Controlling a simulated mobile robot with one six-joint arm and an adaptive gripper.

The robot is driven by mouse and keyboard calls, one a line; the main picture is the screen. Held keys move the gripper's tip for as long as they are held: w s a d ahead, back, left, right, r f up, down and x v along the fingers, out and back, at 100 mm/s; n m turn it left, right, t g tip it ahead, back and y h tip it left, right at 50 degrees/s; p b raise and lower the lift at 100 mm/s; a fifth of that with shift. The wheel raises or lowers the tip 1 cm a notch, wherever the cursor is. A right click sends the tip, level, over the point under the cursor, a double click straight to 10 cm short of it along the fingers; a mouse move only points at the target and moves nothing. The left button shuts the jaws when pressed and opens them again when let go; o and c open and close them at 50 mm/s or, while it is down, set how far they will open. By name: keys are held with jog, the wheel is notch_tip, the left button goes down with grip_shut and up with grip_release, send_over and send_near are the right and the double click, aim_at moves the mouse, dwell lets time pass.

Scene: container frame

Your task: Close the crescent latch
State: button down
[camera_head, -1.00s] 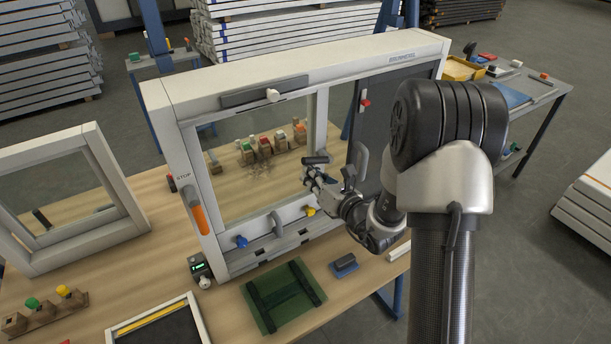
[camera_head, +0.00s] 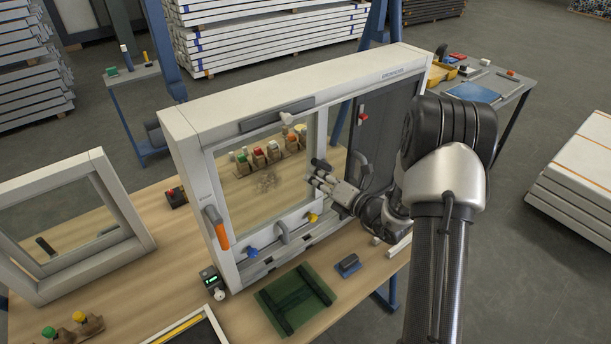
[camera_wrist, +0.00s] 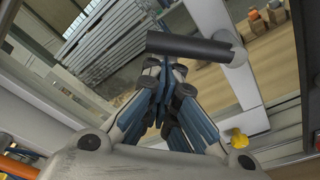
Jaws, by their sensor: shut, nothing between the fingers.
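A white window frame (camera_head: 196,185) stands upright on the wooden bench. On its right-hand stile is a short black bar handle on a pale round hub, which looks like the crescent latch (camera_head: 321,164). In the wrist view this black bar (camera_wrist: 188,46) lies nearly level across the picture, its hub at the right end. My gripper (camera_head: 318,182) is shut and empty, just below the bar in the head view. In the wrist view its fingertips (camera_wrist: 166,78) are close together near the bar; I cannot tell whether they touch it.
The lower rail carries a blue knob (camera_head: 251,252), a grey curved handle (camera_head: 282,232) and a yellow knob (camera_head: 312,218). An orange-gripped lever (camera_head: 218,230) is at the left. A dark panel with a red knob (camera_head: 363,117) is at the right.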

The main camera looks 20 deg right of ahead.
aim_at(318, 165)
jog(key=m+p, duration=0.1)
jog(key=d+r+m+p, duration=0.1)
jog(key=r+m+p, duration=0.1)
jog(key=shift+w+d+r+m, duration=0.25)
jog(key=shift+d+m, duration=0.05)
jog(key=m+p, duration=0.1)
jog(key=d+r+m+p, duration=0.1)
jog(key=m, duration=0.1)
jog(key=shift+w+d+r+y+p, duration=0.15)
jog(key=shift+w+d+y+p, duration=0.1)
jog(key=shift+d+y+p, duration=0.15)
jog(key=shift+d, duration=0.15)
